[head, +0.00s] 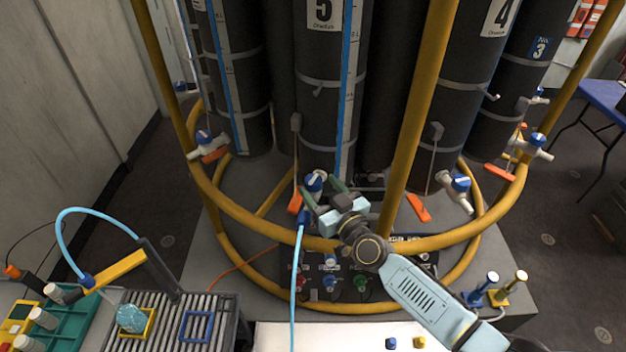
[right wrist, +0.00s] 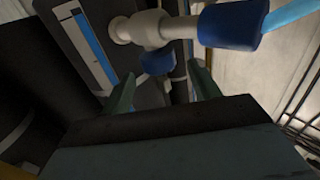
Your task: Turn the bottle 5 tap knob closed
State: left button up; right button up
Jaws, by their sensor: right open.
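Bottle 5 (head: 322,100) is a tall dark cylinder with a white "5" label. At its foot is a white tap with a blue knob (head: 314,181). In the right wrist view the white tap body (right wrist: 150,30) and its blue knob (right wrist: 157,62) are close ahead of my right gripper. My right gripper (head: 323,191) is open, with its green fingers on either side of the knob; I cannot tell whether they touch it. A light blue hose (head: 298,260) hangs from the tap by a blue fitting (right wrist: 232,25). My left gripper is not in view.
A yellow tube frame (head: 420,110) rings the bottles, one upright just right of my gripper. Neighbouring taps (head: 460,184) have orange tags. A dark panel (head: 350,285) with coloured knobs lies below. A roller rack (head: 165,325) and teal tray (head: 60,325) stand at lower left.

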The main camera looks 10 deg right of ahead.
aim_at(318, 186)
jog(key=shift+b+x, duration=0.4)
jog(key=shift+x, duration=1.65)
jog(key=c, duration=1)
